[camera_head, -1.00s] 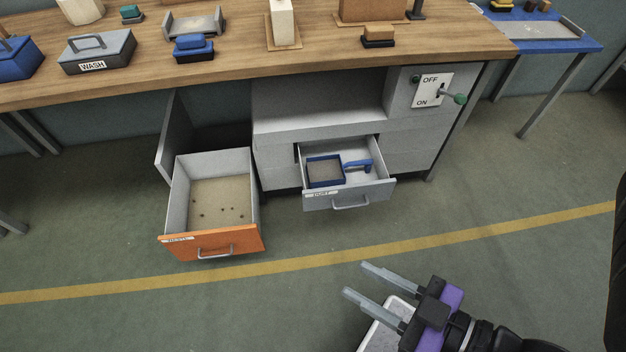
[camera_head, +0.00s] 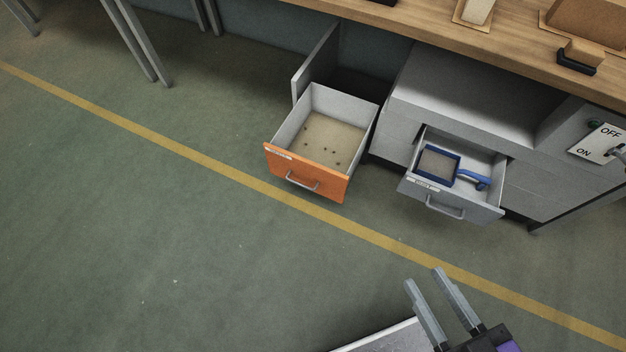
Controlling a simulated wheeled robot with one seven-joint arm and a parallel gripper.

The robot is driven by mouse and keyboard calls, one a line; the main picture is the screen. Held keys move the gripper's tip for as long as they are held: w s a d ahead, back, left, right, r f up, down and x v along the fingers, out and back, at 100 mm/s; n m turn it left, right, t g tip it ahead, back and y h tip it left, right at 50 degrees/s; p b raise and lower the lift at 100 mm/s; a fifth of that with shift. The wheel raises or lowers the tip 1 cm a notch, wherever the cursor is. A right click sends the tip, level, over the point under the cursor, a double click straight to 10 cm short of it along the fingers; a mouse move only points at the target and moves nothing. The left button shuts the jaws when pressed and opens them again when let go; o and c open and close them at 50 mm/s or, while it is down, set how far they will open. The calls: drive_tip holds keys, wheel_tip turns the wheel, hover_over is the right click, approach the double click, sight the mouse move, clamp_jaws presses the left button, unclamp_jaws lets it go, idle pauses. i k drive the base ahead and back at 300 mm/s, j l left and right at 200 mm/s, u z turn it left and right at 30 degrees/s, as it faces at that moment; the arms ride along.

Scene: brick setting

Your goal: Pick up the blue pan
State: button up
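The blue pan (camera_head: 457,181) is a square, shallow pan with blue walls, a greyish inside and a blue handle pointing right. It lies in the open grey drawer (camera_head: 454,203) under the workbench. My gripper (camera_head: 424,277) is at the bottom right, over the floor and in front of the drawer, well apart from the pan. Its two grey fingers are spread with a gap between them, and they hold nothing.
An open orange-fronted drawer (camera_head: 306,174) with small dark bits inside stands left of the grey drawer. An OFF/ON switch panel (camera_head: 599,144) is at the right. The green floor (camera_head: 130,220) at the left is clear.

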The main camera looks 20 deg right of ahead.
sight(436, 164)
drive_tip(key=i+l+z, duration=0.25)
drive_tip(key=i, duration=0.2)
drive_tip(key=i+z, duration=0.2)
drive_tip(key=i, duration=0.2)
